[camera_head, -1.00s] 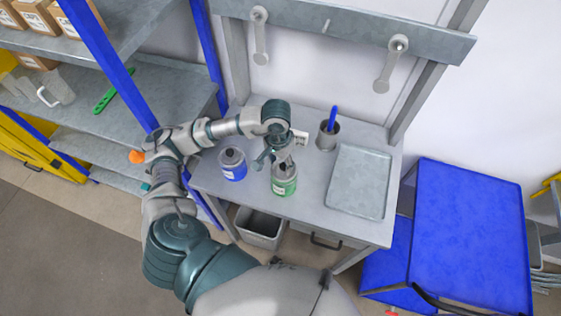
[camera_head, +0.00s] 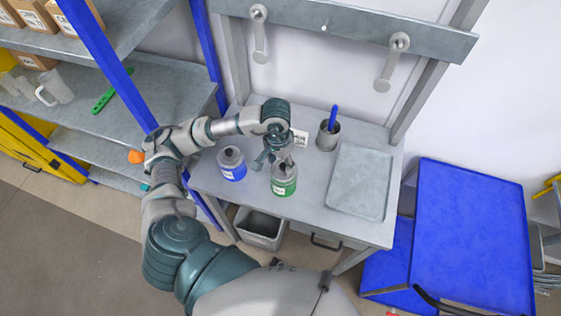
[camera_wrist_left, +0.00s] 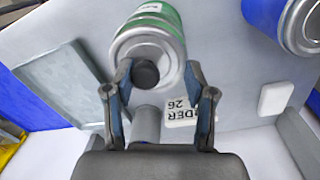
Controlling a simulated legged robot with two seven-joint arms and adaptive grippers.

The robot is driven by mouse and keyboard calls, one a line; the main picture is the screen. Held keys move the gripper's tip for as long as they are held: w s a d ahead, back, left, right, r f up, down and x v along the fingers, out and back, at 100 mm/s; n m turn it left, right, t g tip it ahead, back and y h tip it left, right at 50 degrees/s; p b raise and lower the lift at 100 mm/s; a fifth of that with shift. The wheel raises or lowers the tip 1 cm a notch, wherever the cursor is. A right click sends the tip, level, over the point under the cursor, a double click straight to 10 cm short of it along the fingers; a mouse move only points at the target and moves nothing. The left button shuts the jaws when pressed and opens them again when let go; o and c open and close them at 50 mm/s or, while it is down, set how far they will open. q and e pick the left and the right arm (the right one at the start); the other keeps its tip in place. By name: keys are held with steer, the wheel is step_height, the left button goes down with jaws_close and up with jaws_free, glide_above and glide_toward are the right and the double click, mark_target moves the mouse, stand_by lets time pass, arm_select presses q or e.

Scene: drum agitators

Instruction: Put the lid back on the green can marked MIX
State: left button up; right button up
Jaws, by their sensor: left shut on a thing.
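The green can (camera_head: 284,187) stands upright on the grey workbench, right of the blue can (camera_head: 231,172). In the left wrist view the green can (camera_wrist_left: 168,15) shows at the top, with a grey lid (camera_wrist_left: 135,45) and its black knob (camera_wrist_left: 145,73) at the can's mouth. My left gripper (camera_head: 274,163) is over the can. In the wrist view the left gripper (camera_wrist_left: 158,75) has a finger on each side of the lid and is shut on it. I cannot tell whether the lid sits fully down. My right gripper is not in view.
A grey cup (camera_head: 327,139) with a blue-handled tool stands behind the green can. A white label card (camera_head: 300,138) is beside the gripper. A shallow grey tray (camera_head: 358,203) lies to the right. A blue cart (camera_head: 468,230) stands right of the bench.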

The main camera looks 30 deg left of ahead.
arm_select(q)
steer(key=shift+f+b, duration=0.1)
steer(key=shift+b, duration=0.4)
stand_by(0.5)
jaws_close()
steer(key=o, duration=1.2)
jaws_free()
steer(key=shift+o, duration=0.2)
steer(key=shift+r+p, duration=1.35)
steer(key=shift+r, duration=2.2)
